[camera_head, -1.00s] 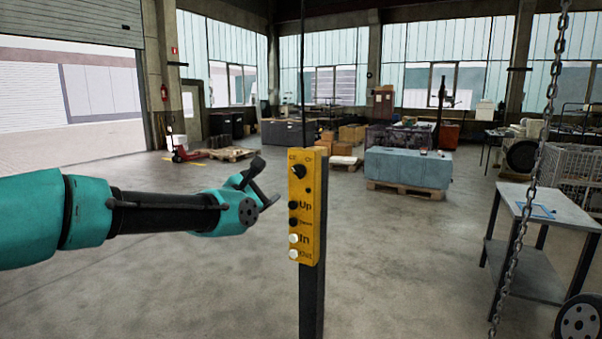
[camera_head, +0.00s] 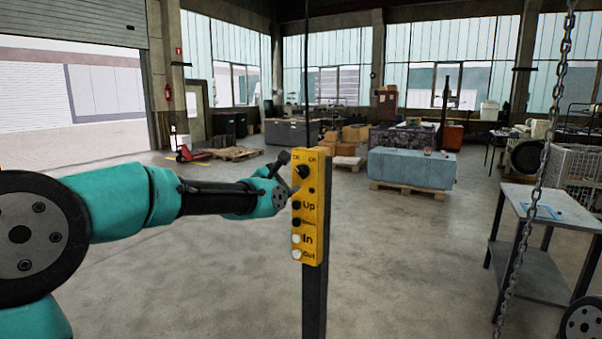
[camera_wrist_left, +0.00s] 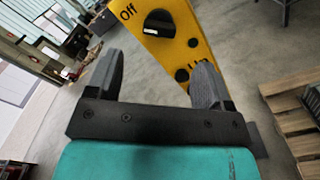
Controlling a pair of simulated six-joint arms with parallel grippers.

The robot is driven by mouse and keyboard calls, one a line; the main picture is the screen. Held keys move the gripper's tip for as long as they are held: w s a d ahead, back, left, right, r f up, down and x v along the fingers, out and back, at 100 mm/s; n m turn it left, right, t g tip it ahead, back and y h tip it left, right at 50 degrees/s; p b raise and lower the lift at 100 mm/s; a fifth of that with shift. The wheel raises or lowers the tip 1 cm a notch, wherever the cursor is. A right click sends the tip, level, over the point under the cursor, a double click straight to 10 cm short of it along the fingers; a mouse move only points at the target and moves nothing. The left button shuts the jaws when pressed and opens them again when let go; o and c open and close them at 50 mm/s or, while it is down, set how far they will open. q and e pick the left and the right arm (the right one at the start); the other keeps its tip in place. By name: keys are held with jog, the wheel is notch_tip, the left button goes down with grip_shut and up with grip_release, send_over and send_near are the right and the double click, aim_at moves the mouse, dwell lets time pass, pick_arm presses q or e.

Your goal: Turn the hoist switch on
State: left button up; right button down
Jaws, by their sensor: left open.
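The yellow hoist control box (camera_head: 313,218) is fixed upright on a dark post. Its black rotary hoist switch (camera_head: 302,171) sits near the top, under "Off" and "On" labels, with several buttons below. My left gripper (camera_head: 287,172) is open and empty just left of the box, at switch height. In the left wrist view the gripper (camera_wrist_left: 158,68) has its two fingers apart, with the switch (camera_wrist_left: 160,23) ahead and between their lines. Its pointer seems turned toward the "Off" side. The "On" label is out of the wrist view. I cannot tell whether a finger touches the box.
A hanging chain (camera_head: 534,200) and a grey metal table (camera_head: 552,213) stand to the right. A blue covered block (camera_head: 411,168) on a pallet is farther back. The floor around the post is clear.

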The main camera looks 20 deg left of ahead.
aim_at(301, 171)
pick_arm(q)
jog(key=x, duration=0.9)
jog(key=shift+w, duration=0.15)
jog(key=shift+c, duration=0.3)
jog(key=c, duration=0.9)
jog(key=shift+o, duration=0.2)
